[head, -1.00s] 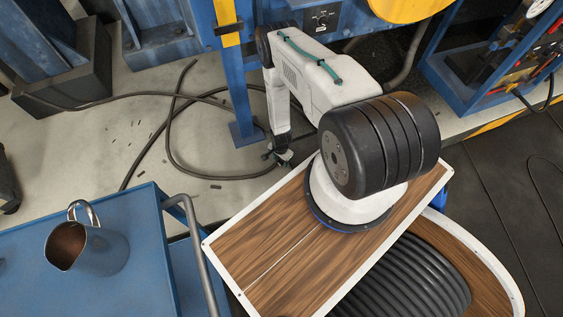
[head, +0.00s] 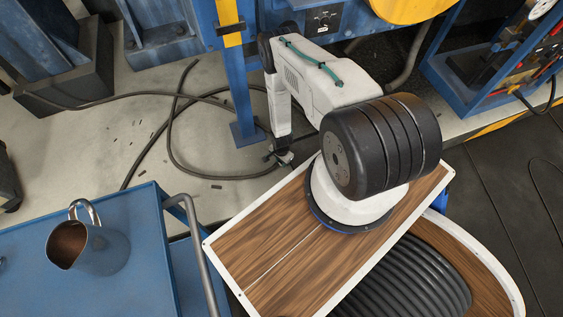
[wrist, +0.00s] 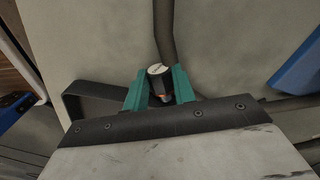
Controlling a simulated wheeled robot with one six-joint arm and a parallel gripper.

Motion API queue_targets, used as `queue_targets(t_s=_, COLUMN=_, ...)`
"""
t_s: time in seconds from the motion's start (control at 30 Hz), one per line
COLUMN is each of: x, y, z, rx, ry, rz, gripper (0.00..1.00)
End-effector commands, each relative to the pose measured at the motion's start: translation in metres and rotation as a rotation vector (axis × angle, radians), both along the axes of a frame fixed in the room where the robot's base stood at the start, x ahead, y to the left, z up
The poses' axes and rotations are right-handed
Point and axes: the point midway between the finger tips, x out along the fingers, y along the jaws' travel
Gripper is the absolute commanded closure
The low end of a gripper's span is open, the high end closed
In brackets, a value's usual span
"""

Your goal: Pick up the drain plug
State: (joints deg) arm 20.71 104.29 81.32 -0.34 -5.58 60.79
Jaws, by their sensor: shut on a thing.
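The drain plug (wrist: 157,70) shows in the wrist view as a small dark cylinder with a pale round top. It sits between the two green fingers of my gripper (wrist: 158,88), which are shut on it. Its lower part is partly hidden between the fingers. In the head view my gripper (head: 283,158) hangs low over the concrete floor, beside the dark hose. The plug is too small to make out there. Whether it touches the floor, I cannot tell.
A dark hose (head: 168,140) loops over the floor and runs right behind the plug in the wrist view (wrist: 164,30). A blue post (head: 240,95) stands close by. A blue cart (head: 140,225) with a metal jug (head: 100,250) is at the lower left.

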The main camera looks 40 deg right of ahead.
Motion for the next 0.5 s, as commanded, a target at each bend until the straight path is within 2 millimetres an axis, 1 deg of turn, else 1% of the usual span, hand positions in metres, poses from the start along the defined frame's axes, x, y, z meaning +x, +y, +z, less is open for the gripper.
queue_targets(t_s=0.17, x=0.001, y=0.0, z=0.018, rx=0.0, ry=0.0, rz=0.0, gripper=1.0)
queue_targets(t_s=0.27, x=0.001, y=-0.001, z=0.034, rx=-0.001, ry=-0.001, rz=0.0, gripper=1.0)
queue_targets(t_s=0.3, x=-0.01, y=0.001, z=0.033, rx=0.001, ry=0.003, rz=-0.002, gripper=1.0)
queue_targets(t_s=0.47, x=-0.046, y=0.004, z=0.036, rx=0.001, ry=0.004, rz=-0.003, gripper=1.0)
queue_targets(t_s=0.5, x=-0.056, y=0.005, z=0.037, rx=0.001, ry=0.003, rz=-0.003, gripper=1.0)
